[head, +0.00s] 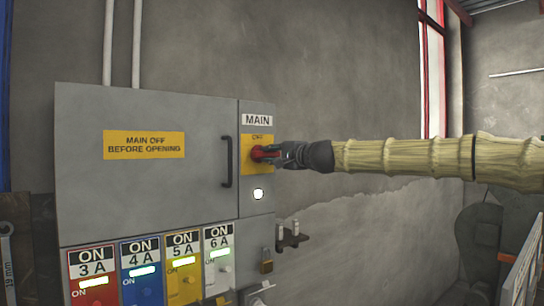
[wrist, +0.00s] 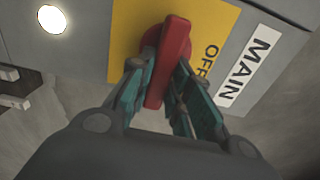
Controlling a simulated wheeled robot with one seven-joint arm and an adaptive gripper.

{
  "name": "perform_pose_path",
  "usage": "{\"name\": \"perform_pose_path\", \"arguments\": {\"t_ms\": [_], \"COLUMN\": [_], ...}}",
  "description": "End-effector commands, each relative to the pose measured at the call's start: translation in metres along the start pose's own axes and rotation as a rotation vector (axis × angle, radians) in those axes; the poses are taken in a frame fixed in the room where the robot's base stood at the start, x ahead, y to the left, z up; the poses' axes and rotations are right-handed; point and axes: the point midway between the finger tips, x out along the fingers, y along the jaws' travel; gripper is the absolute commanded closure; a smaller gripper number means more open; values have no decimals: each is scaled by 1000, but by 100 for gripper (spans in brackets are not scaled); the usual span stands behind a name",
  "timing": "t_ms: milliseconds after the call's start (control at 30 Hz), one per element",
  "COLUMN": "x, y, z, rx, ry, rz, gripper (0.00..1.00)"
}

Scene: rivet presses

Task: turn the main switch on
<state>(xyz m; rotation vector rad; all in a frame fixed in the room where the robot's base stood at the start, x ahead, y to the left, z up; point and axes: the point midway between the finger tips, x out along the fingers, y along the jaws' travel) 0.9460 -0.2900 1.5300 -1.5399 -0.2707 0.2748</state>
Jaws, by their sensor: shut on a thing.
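The main switch is a red handle (head: 262,154) on a yellow plate (head: 249,168) under the MAIN label (head: 257,120) on the grey cabinet. My gripper (head: 279,154) reaches it from the right in the head view. In the wrist view the red handle (wrist: 170,62) stands between the two fingers of my gripper (wrist: 160,85), which is shut on it. The word OFF shows on the yellow plate above the handle in the head view. Part of the handle and plate is hidden by the fingers. A round white lamp (head: 258,194) below the switch is lit; it also shows in the wrist view (wrist: 52,19).
The cabinet door (head: 80,180) has a black handle (head: 226,161) left of the switch. Below are several coloured breaker panels (head: 140,272) marked ON with green lights.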

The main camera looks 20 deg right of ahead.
Motion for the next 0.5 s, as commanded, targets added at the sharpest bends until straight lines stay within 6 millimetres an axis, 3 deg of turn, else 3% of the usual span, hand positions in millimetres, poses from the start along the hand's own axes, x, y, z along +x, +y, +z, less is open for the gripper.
{"name": "perform_pose_path", "arguments": {"t_ms": [300, 333, 433, 500], "x": [0, 0, 0, 0], "y": [0, 0, 0, 0], "z": [-2, -2, -2, -1], "rx": [4, 4, 3, 3], "ry": [3, 3, 2, 2], "rz": [-1, -1, -1, -1], "gripper": [100, 77, 59, 59]}}
